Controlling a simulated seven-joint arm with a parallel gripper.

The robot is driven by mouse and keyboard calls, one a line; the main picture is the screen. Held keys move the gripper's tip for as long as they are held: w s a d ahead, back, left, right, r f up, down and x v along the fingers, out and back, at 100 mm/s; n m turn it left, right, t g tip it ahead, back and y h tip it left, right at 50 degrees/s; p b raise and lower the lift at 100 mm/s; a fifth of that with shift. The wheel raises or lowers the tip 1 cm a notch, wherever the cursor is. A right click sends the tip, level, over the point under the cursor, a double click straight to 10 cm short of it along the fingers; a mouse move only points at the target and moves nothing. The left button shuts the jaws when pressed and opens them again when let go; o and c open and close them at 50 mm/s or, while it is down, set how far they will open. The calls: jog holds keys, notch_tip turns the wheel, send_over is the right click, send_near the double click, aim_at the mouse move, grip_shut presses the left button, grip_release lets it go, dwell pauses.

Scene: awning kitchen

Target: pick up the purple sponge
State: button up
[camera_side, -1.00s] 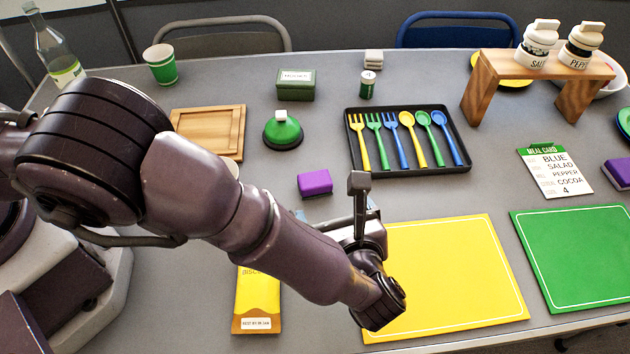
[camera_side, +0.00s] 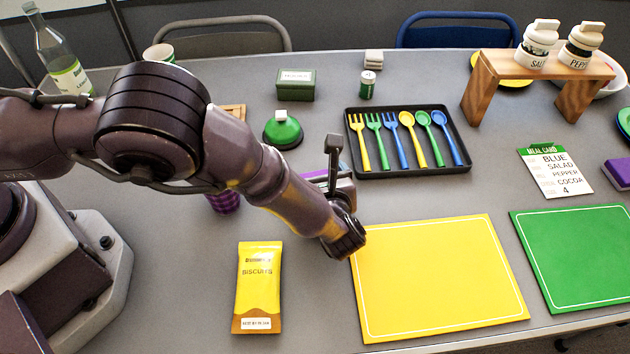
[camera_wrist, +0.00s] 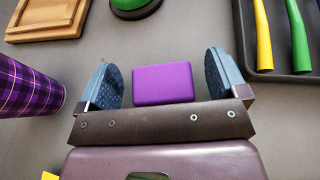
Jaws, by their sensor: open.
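The purple sponge (camera_wrist: 163,83) lies on the grey table. In the wrist view it sits between the two blue-grey fingers of my gripper (camera_wrist: 161,76), with a gap on each side. My gripper is open and holds nothing. In the side view my gripper (camera_side: 322,182) is low behind my wrist, and most of the sponge is hidden there. I cannot tell how far the fingertips are above the table.
A purple plaid cup (camera_wrist: 28,87) stands left of my gripper. A green bell-shaped item (camera_side: 283,130) and a wooden board (camera_wrist: 47,18) are beyond. The cutlery tray (camera_side: 458,160) is to the right. A yellow mat (camera_side: 440,275) and biscuit packet (camera_side: 258,285) lie in front.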

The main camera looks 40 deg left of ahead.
jog(key=shift+w+a+f, duration=0.25)
jog(key=shift+w+a, duration=0.05)
jog(key=shift+a, duration=0.15)
jog(key=c, duration=1)
jog(key=shift+r, duration=0.1)
